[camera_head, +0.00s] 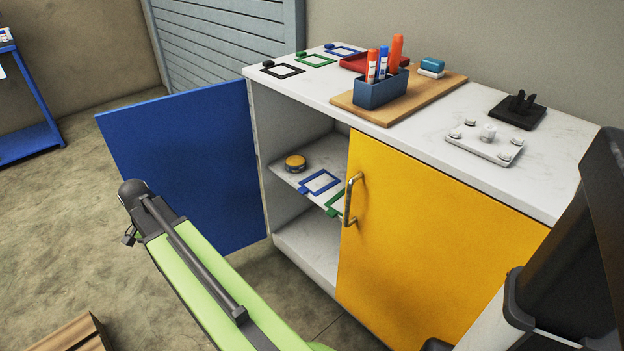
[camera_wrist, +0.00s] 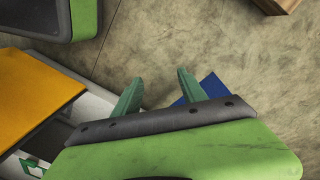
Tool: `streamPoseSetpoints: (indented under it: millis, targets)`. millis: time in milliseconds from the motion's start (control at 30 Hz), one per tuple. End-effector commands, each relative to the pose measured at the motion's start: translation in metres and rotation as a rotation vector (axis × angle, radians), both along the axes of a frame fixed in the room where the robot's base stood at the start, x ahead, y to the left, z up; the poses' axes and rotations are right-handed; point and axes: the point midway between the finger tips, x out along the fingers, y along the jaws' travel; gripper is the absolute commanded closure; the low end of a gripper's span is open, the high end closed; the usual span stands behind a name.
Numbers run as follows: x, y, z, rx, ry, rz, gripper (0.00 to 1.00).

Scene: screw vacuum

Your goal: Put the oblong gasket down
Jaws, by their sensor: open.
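I cannot pick out an oblong gasket for certain in either view. My gripper (camera_wrist: 160,90) is open in the wrist view, with two teal fingers apart and nothing between them. Bare floor and part of the blue door (camera_wrist: 212,88) lie beyond the fingers. In the head view, the thin rectangular outlines on the cabinet are a black frame (camera_head: 283,71), a green frame (camera_head: 316,60) and a blue frame (camera_head: 343,50) on the top. Another blue frame (camera_head: 320,182) and a partly hidden green frame (camera_head: 336,204) are on the inner shelf.
The blue door (camera_head: 180,170) stands wide open; the yellow door (camera_head: 430,235) is shut. A round yellow tin (camera_head: 295,163) is on the shelf. A pen holder (camera_head: 381,91) on a board (camera_head: 440,85) and a white plate with knobs (camera_head: 485,145) are on top. A wooden crate (camera_head: 75,337) is on the floor.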

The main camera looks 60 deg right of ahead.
Motion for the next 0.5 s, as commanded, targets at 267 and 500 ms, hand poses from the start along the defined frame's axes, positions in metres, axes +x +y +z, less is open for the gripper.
streamPoseSetpoints:
  millis: [267, 500]
  targets:
    - [-0.043, -0.271, 0.054, -0.189, 0.118, -1.377, 0.51]
    - [-0.139, -0.421, 0.082, -0.395, 0.209, -2.229, 0.51]
